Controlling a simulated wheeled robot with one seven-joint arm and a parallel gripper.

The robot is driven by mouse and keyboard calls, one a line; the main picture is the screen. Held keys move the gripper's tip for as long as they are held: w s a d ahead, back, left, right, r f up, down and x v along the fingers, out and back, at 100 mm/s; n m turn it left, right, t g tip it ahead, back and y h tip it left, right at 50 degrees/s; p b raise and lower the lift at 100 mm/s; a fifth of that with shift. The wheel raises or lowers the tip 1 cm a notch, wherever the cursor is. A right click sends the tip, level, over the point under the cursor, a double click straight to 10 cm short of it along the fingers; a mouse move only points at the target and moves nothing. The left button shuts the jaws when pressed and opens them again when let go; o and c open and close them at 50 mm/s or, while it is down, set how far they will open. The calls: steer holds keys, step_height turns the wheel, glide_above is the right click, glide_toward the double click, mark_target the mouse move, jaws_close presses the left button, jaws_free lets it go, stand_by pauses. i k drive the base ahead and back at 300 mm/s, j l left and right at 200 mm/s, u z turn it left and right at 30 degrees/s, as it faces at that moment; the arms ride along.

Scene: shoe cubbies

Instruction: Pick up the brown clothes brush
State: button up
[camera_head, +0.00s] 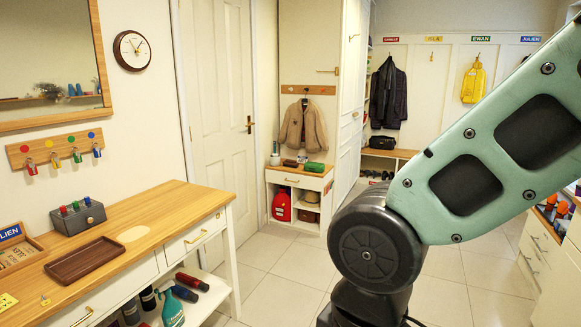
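A small brown object (290,163), perhaps the brown clothes brush, lies on the wooden top of the small white cabinet (320,181) at the back, near the middle of the view. It is too small for me to make out bristles or a handle. A green item (314,167) lies just to its right. My arm fills the right side of the view, well in front of the cabinet. My gripper is out of view, so its state does not show.
A wooden table (170,204) stands at the left with a brown tray (88,261) and a grey box (78,218). A red backpack (282,204) sits in the cabinet's lower cubby. Tiled floor (272,266) lies open between table and cabinet.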

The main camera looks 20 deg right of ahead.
mark_target(292, 163)
steer(key=i+z, duration=0.1)
steer(key=i, duration=0.55)
steer(key=i+l+z, duration=0.1)
steer(key=i+z, duration=0.15)
steer(key=i, duration=0.25)
steer(key=i+z, duration=0.3)
steer(key=i, duration=0.2)
steer(key=i+j+z, duration=0.25)
steer(key=i, duration=0.25)
steer(key=i+j+z, duration=0.15)
steer(key=i+z, duration=0.15)
steer(key=i, duration=0.2)
steer(key=i+u, duration=0.2)
steer(key=i, duration=0.35)
steer(key=i+l+u, duration=0.2)
steer(key=i, duration=0.35)
steer(key=i+u, duration=0.25)
steer(key=i, duration=0.3)
steer(key=i+j, duration=0.25)
steer(key=i, duration=0.2)
steer(key=i+j, duration=0.3)
steer(key=i, duration=0.15)
steer(key=i+j, duration=0.25)
steer(key=i, duration=0.25)
steer(key=i+j+z, duration=0.1)
steer(key=j, duration=0.25)
steer(key=i+j, duration=0.25)
steer(key=j, duration=0.15)
steer(key=i+j+z, duration=0.15)
steer(key=j, duration=0.2)
